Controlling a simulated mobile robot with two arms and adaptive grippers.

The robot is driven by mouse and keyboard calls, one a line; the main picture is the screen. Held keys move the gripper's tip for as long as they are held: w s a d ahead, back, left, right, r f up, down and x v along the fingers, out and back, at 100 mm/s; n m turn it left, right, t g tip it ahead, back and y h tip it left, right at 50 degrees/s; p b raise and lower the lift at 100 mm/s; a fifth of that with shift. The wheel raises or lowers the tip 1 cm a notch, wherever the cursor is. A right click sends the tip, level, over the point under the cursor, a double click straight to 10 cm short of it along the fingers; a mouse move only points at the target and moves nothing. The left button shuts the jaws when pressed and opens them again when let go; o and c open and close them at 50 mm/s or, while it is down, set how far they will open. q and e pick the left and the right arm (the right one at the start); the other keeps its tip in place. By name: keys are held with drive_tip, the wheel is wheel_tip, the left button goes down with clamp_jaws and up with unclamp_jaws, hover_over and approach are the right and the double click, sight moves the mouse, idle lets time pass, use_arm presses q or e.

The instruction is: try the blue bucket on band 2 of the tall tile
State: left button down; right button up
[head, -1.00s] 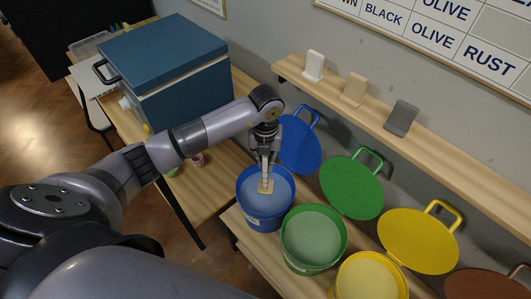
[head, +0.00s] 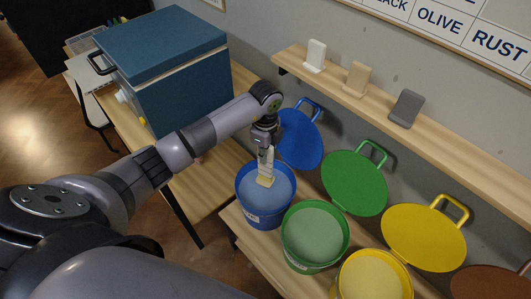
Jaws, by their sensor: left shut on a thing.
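My left gripper (head: 265,146) is shut on a pale tile (head: 266,168), which hangs down over the open blue bucket (head: 263,219). The tile's upper part is whitish and its lower end is tan. The lower end is above or at the pale blue liquid in the bucket; I cannot tell whether it touches. Separate bands on the tile are too small to make out. The blue lid (head: 300,140) leans at the wall behind the bucket. My right gripper is not in view.
A green bucket (head: 314,238) and a yellow bucket (head: 372,277) stand open to the right, their green lid (head: 354,184) and yellow lid (head: 424,238) behind. A wall shelf (head: 455,160) holds white, tan and grey upright pieces. A large blue box (head: 165,75) stands left.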

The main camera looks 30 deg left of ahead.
sight(265, 179)
use_arm(q)
wheel_tip(265, 179, down, 13)
drive_tip(key=b, duration=0.8)
drive_tip(key=shift+f, duration=0.2)
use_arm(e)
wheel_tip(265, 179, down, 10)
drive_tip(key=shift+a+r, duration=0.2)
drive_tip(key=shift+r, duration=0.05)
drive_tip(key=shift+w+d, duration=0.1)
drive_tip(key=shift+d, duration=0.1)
use_arm(q)
wheel_tip(265, 179, up, 11)
drive_tip(key=p, duration=0.9)
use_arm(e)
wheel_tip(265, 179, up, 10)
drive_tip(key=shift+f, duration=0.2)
use_arm(q)
drive_tip(key=shift+f, duration=0.1)
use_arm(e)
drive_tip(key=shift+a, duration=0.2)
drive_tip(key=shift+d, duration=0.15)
